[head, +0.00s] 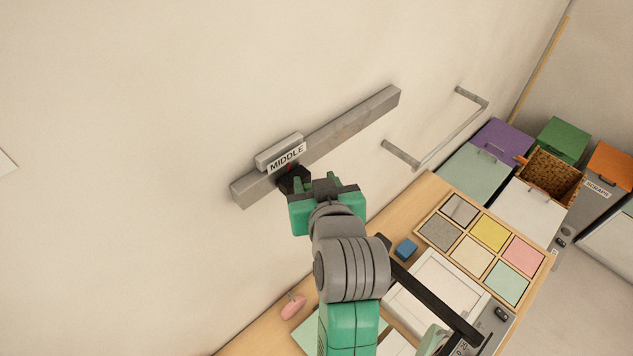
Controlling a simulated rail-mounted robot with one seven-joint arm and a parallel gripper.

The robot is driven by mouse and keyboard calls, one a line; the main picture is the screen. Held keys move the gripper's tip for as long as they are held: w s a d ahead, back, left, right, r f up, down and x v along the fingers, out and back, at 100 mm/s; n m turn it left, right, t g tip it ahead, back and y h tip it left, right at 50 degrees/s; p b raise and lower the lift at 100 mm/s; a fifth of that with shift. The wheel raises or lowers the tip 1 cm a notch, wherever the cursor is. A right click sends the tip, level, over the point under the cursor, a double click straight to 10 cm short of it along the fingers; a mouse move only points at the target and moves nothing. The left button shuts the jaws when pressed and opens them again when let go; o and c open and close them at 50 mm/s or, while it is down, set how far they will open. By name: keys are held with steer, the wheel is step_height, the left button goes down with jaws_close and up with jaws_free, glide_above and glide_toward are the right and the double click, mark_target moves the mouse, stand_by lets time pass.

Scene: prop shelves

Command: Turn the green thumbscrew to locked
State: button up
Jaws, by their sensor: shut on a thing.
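A grey rail (352,125) is fixed slantwise on the wall, with a grey block and a white plate (287,158) reading MIDDLE at its left part. The thumbscrew's turn angle and any locked mark cannot be made out.
A grey bar handle (452,135) sticks out of the wall to the right. Below is a wooden counter (405,213) with a tray of coloured tiles (548,262), a blue block (405,249) and a pink object (293,306). Coloured boxes and a wicker basket (549,179) stand at right.

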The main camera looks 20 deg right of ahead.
steer(key=m+h, duration=0.2)
steer(key=m+g+h, duration=0.1)
steer(key=h, duration=0.1)
steer(key=shift+a+m+g+b, duration=0.1)
steer(key=shift+m+g+b, duration=0.2)
steer(key=shift+m, duration=0.1)
steer(key=m+g+h+b, duration=0.1)
steer(key=m+h, duration=0.1)
steer(key=shift+f+m+g+h, duration=0.1)
steer(key=shift+m+g+h, duration=0.2)
steer(key=shift+g, duration=0.1)
steer(key=m+g+h+b, duration=0.3)
steer(key=m+g, duration=0.2)
steer(key=shift+b, duration=0.4)
steer(key=o, duration=1)
